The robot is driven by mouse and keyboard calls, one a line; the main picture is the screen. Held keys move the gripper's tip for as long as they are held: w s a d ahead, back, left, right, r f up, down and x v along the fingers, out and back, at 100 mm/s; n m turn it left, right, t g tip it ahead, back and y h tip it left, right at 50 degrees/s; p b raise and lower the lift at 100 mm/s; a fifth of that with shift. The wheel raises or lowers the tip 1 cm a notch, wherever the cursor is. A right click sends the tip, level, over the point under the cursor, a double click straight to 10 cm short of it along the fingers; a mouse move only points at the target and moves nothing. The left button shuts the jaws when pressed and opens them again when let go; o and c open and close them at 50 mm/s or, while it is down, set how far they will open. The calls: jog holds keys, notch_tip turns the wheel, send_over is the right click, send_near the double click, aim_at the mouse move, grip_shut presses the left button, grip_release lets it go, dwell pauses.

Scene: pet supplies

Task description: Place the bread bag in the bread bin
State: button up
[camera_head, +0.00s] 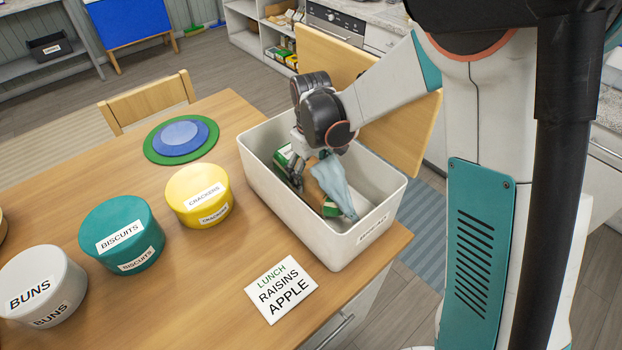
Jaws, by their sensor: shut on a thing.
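The white bread bin (388,205) stands open on the table's right end, with a label on its front wall that is too small to read surely. The bread bag (334,183) seems to be the light-blue and brown soft item inside the bin's walls, tilted toward the front right. My gripper (306,166) reaches down into the bin from above and is shut on the upper part of this bag. The fingers hide some of the bag. I cannot tell whether the bag touches the bin floor. Green-and-white packaging (285,158) shows beside the fingers.
A yellow crackers tin (190,180), a teal biscuits tin (110,215) and a white buns tin (25,280) stand left of the bin. A lunch card (282,289) lies in front. Round mats (205,132) lie behind. A wooden chair (425,130) stands close behind the bin.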

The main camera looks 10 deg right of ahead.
jog(key=shift+f, duration=0.95)
jog(key=shift+f, duration=0.2)
jog(key=o, duration=1.6)
jog(key=shift+r, duration=0.1)
jog(key=shift+r, duration=0.1)
